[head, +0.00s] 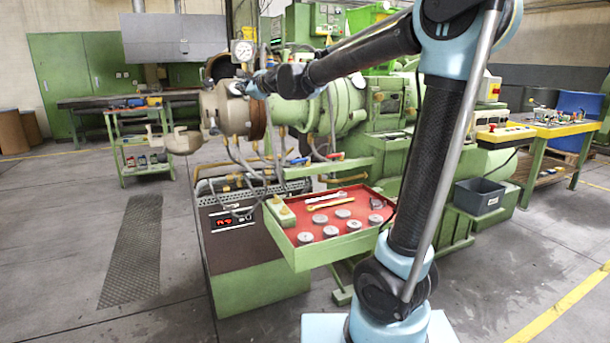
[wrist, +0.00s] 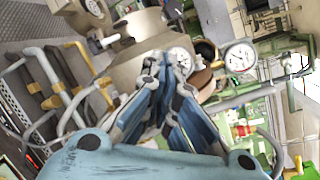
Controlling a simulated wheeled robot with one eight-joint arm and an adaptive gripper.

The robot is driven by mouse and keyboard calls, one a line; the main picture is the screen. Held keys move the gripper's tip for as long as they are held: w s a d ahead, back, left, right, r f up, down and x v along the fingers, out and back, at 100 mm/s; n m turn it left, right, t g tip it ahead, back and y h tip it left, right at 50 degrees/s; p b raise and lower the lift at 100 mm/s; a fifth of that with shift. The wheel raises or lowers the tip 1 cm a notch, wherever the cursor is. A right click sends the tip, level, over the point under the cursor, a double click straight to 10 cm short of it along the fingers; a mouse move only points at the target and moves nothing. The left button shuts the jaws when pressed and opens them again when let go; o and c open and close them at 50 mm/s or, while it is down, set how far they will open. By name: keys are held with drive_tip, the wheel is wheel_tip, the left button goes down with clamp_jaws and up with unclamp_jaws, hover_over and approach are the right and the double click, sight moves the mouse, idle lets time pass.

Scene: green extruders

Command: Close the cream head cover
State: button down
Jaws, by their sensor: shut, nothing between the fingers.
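The cream head (head: 226,112) of the green extruder (head: 345,100) is at the left end of the machine. It also fills the upper middle of the wrist view (wrist: 135,65) as a cream block. I cannot tell clearly which part is its cover or how far it stands open. My gripper (head: 243,88) is at the upper part of the cream head. In the wrist view its blue-padded fingers (wrist: 165,62) are shut together with nothing between them, their tips in front of or against the cream block. The exact contact is hidden.
A pressure gauge (head: 244,50) rises just behind my gripper, and gauges show in the wrist view (wrist: 240,57). Pipes and hoses (wrist: 60,75) hang beside the head. A red-lined tray (head: 333,215) with discs and tools stands in front. The floor at left is open.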

drive_tip(key=s+d+f+n+g+h, duration=0.3)
drive_tip(key=s+d+f+n, duration=0.4)
drive_tip(key=s+d+f, duration=0.7)
drive_tip(key=s+d+f+n+g+h, duration=0.4)
drive_tip(key=s+d+f+n, duration=0.3)
drive_tip(key=s+d+f, duration=0.6)
drive_tip(key=d+f, duration=0.3)
drive_tip(key=d, duration=0.3)
drive_tip(key=shift+s+n+h, duration=0.3)
drive_tip(key=shift+s+h, duration=0.05)
drive_tip(key=shift+h, duration=0.05)
drive_tip(key=c, duration=2.3)
unclamp_jaws()
drive_tip(key=s+d+f+n+g+h, duration=0.1)
drive_tip(key=s+d+f, duration=0.1)
drive_tip(key=s+f, duration=0.1)
drive_tip(key=s+d+f+n+g+h, duration=0.1)
drive_tip(key=s+d+f, duration=0.2)
drive_tip(key=s, duration=0.2)
drive_tip(key=s+d+f+n+g, duration=0.1)
drive_tip(key=s+d+f, duration=0.2)
drive_tip(key=s, duration=0.1)
drive_tip(key=shift+f+h, duration=0.3)
drive_tip(key=shift+h, duration=0.1)
drive_tip(key=o, duration=0.5)
drive_tip(key=shift+s+d+f, duration=0.15)
drive_tip(key=shift+s, duration=0.2)
drive_tip(key=shift+c, duration=0.2)
drive_tip(key=o, duration=0.5)
drive_tip(key=shift+c, duration=1.3)
